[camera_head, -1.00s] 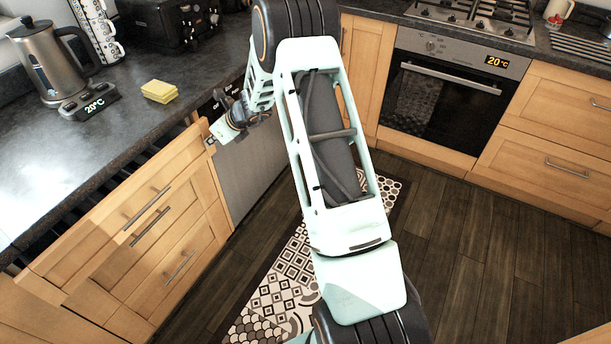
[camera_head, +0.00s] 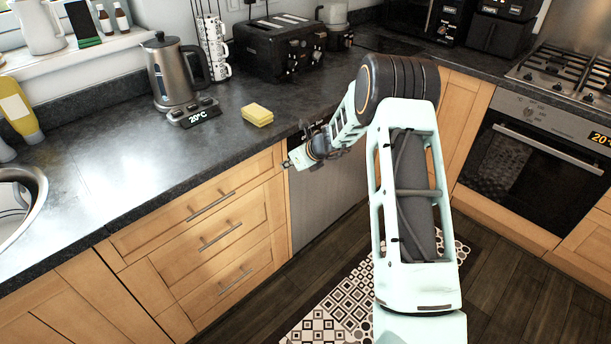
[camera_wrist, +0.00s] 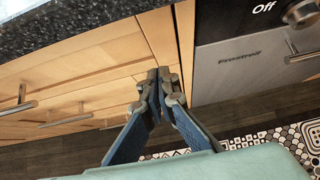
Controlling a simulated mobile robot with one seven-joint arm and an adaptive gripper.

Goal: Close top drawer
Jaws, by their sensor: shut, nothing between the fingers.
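The top drawer (camera_head: 168,226) is the light wood front just under the dark worktop, with a bar handle (camera_head: 211,207). It looks flush with the drawers below it, and no open gap shows above it. It also shows at left in the wrist view (camera_wrist: 92,62). My gripper (camera_head: 288,164) is at the right end of the top drawer, just below the worktop edge. In the wrist view its fingers (camera_wrist: 159,78) are together and empty, in front of the drawer's right edge. I cannot tell whether they touch the wood.
Two lower drawers (camera_head: 215,238) look shut. A steel dishwasher (camera_head: 325,200) stands right of the drawers. The worktop (camera_head: 110,160) holds a yellow sponge (camera_head: 257,115), a kettle (camera_head: 168,72) and a toaster (camera_head: 275,48). A round sink (camera_head: 35,190) is at left. A patterned mat (camera_head: 345,305) covers some floor.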

